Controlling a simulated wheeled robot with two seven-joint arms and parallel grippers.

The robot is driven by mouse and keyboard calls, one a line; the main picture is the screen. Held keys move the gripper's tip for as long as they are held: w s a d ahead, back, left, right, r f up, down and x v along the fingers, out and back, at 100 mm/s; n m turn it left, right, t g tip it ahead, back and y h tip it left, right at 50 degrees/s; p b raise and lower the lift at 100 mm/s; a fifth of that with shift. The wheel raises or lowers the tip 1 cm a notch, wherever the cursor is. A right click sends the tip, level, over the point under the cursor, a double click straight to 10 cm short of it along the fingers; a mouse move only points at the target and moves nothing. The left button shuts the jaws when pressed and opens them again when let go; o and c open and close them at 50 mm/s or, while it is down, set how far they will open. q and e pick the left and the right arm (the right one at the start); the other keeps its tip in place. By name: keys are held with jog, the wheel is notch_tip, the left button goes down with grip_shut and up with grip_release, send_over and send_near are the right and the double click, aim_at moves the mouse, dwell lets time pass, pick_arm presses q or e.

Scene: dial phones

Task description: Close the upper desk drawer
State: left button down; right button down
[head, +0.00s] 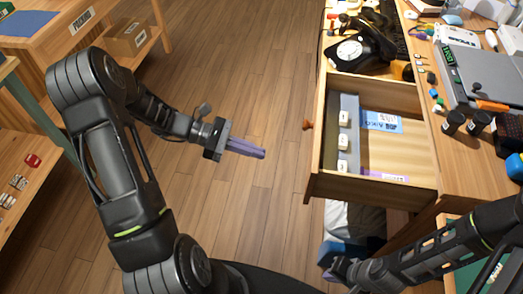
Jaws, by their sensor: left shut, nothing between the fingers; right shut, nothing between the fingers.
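The upper desk drawer (413,160) is pulled out from the desk (414,47) on the right. A small round knob (308,125) is on its front panel. Inside are a grey strip with several small white boxes, a blue card (381,121) and a pale label. My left gripper (262,153) is shut and empty, over the floor to the left of the drawer front and apart from it. My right gripper (328,262) is low at the bottom, below the drawer front; it is shut and partly blurred into the things behind it.
A black dial phone (362,48) stands on the desk behind the drawer. Grey devices, dark jars (453,122) and small coloured items crowd the desk's right side. A wooden shelf with a cardboard box (128,40) stands at the upper left. The wooden floor between is clear.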

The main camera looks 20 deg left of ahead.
pick_arm(q)
jog(key=r+x, duration=0.1)
jog(key=x, duration=1.1)
jog(key=shift+d, duration=0.2)
jog(key=shift+d, duration=0.1)
jog(key=w+d+b, duration=0.4)
jog(key=d, duration=1.2)
jog(key=w+d+b, duration=0.3)
jog(key=w+d, duration=0.1)
jog(key=d, duration=1.2)
jog(key=shift+b, duration=0.35)
jog(key=shift+w+r, duration=0.15)
jog(key=shift+r, duration=0.15)
